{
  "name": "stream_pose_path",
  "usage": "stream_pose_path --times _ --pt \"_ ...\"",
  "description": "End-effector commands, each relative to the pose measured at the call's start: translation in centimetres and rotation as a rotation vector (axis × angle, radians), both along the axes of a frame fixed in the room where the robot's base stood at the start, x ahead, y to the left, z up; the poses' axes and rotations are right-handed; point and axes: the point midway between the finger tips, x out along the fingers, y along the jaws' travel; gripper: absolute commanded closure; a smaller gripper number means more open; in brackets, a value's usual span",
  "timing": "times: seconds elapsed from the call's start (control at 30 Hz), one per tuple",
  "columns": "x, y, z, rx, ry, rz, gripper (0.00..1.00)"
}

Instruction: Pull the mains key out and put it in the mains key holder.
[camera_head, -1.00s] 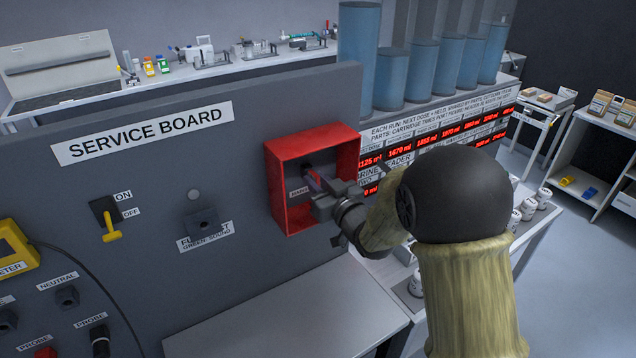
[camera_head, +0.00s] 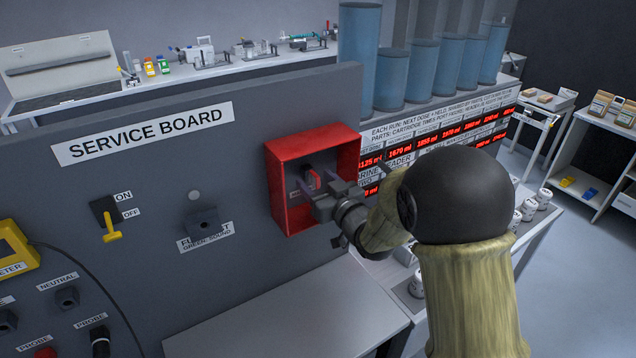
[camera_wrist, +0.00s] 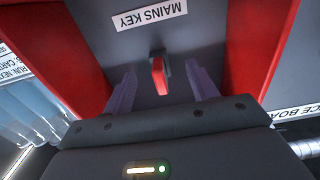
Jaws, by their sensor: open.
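The mains key (camera_wrist: 159,75) is a small red-and-dark piece standing out from the back of the red box, below the MAINS KEY label (camera_wrist: 147,13) as the wrist view has it. In the head view the key (camera_head: 314,179) shows small inside the red box (camera_head: 288,151) on the service board. My gripper (camera_wrist: 160,92) is open, its purple fingers on either side of the key with gaps, not touching it. In the head view my gripper (camera_head: 327,185) reaches into the box from the right. I cannot make out a mains key holder.
The red box walls (camera_wrist: 262,45) stand close on both sides of my fingers. Left of the box are a socket (camera_head: 203,222) and a yellow-handled ON/OFF switch (camera_head: 108,218). A pale table (camera_head: 290,310) below is clear. Blue cylinders (camera_head: 405,75) stand behind the board.

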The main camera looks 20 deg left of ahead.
Motion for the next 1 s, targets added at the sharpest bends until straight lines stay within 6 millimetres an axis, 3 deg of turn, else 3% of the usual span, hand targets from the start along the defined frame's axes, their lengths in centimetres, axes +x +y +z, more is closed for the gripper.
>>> stream_pose_path --times 1.0 --pt "-2.6 -3.1 -0.1 0.000 0.000 -0.001 0.42"
